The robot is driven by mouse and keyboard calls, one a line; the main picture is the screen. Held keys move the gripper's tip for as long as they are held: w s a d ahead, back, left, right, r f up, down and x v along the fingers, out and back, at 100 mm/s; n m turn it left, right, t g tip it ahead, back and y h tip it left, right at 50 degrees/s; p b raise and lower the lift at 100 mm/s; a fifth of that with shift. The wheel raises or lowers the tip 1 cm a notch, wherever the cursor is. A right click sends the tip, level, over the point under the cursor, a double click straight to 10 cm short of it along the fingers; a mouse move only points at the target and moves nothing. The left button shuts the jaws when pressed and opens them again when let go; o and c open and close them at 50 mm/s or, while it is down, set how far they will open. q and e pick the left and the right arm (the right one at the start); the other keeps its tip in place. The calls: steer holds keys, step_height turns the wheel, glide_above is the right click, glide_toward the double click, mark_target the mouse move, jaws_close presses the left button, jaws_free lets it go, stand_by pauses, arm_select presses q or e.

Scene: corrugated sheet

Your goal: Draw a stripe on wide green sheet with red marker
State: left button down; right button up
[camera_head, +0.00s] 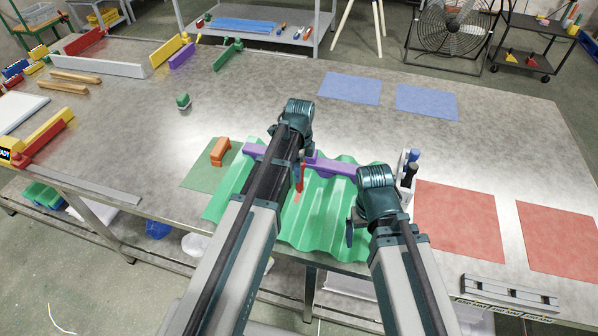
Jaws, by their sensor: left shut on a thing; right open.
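The wide green corrugated sheet (318,220) lies at the front middle of the metal table. A purple bar (332,166) lies across its far part, partly hidden by my arms. My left gripper (300,168) is above the sheet, shut on the red marker (299,178), which points down towards the sheet. A short reddish mark shows near the marker's lower end; whether the tip touches the sheet is too small to tell. My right gripper (352,226) is open over the right part of the sheet, and its fingers are mostly hidden by its wrist.
A holder (406,182) with dark and blue markers stands right of the sheet. An orange block (220,151) sits on a flat green mat (203,178) at left. Red mats (462,222) and blue mats (350,88) lie flat. The table's middle left is mostly clear.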

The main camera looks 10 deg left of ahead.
arm_select(q)
steer(key=shift+w, duration=0.25)
steer(key=shift+w, duration=0.55)
steer(key=shift+w, duration=0.15)
steer(key=shift+w, duration=0.5)
steer(key=shift+w, duration=0.2)
steer(key=shift+w, duration=0.55)
steer(key=shift+r, duration=0.1)
